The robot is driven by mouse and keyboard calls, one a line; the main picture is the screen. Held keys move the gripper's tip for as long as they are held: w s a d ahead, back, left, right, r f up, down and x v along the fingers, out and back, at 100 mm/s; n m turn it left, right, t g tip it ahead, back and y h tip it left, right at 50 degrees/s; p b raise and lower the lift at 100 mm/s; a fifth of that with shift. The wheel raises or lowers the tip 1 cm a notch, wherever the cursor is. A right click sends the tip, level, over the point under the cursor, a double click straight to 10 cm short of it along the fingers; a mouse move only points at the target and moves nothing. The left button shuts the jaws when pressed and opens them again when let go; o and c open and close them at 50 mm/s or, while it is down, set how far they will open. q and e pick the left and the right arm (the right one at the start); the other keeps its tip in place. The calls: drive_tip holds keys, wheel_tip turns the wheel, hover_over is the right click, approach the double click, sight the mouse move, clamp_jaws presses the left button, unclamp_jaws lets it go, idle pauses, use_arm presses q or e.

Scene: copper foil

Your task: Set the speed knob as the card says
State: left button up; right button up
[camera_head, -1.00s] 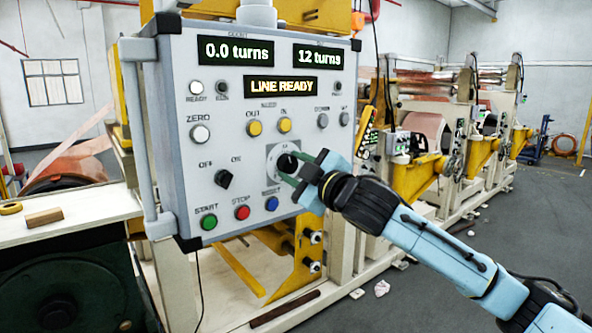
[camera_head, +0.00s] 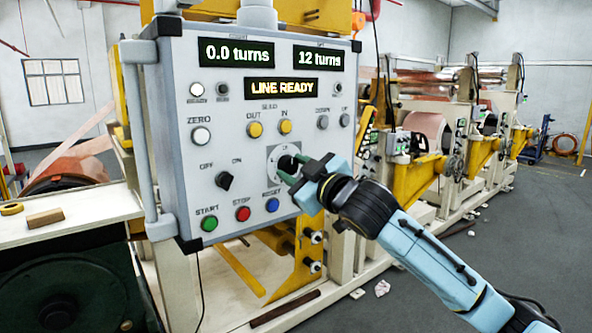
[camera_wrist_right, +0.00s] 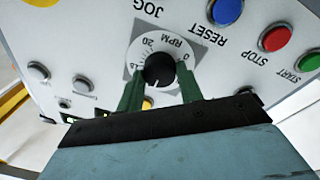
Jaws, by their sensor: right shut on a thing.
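The speed knob (camera_head: 286,164) is a round black knob on a pale dial plate, on the sloping grey control panel (camera_head: 180,100). In the right wrist view, the knob (camera_wrist_right: 159,70) has a white mark at its lower edge in the picture. The dial around it reads RPM, with 20 and 0 legible. My right gripper (camera_head: 295,168) is at the knob. In the right wrist view its green fingers (camera_wrist_right: 160,80) stand on both sides of the knob, shut on it. The fingers partly cover the dial in the head view. I cannot make out a card. My left gripper is out of view.
Close to the knob are the blue reset (camera_head: 272,204), red stop (camera_head: 242,213) and green start (camera_head: 209,223) buttons and a black off/on switch (camera_head: 225,181). Displays read 0.0 turns, 12 turns and LINE READY. A grey handle (camera_head: 138,130) runs along the panel's left side.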

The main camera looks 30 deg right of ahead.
drive_tip(key=o, duration=1)
drive_tip(key=shift+s, duration=0.1)
drive_tip(key=shift+s+d+f+b, duration=0.1)
drive_tip(key=shift+s+f+b, duration=0.1)
drive_tip(key=shift+s+b, duration=1.5)
drive_tip(key=shift+s+d+f+b, duration=0.15)
drive_tip(key=shift+s+b, duration=0.5)
drive_tip(key=shift+s, duration=2)
drive_tip(key=shift+s+d+f+b, duration=0.1)
drive_tip(key=shift+s+f+b, duration=0.15)
drive_tip(key=shift+s+b, duration=1.45)
drive_tip(key=shift+s+p, duration=0.45)
drive_tip(key=shift+p, duration=0.05)
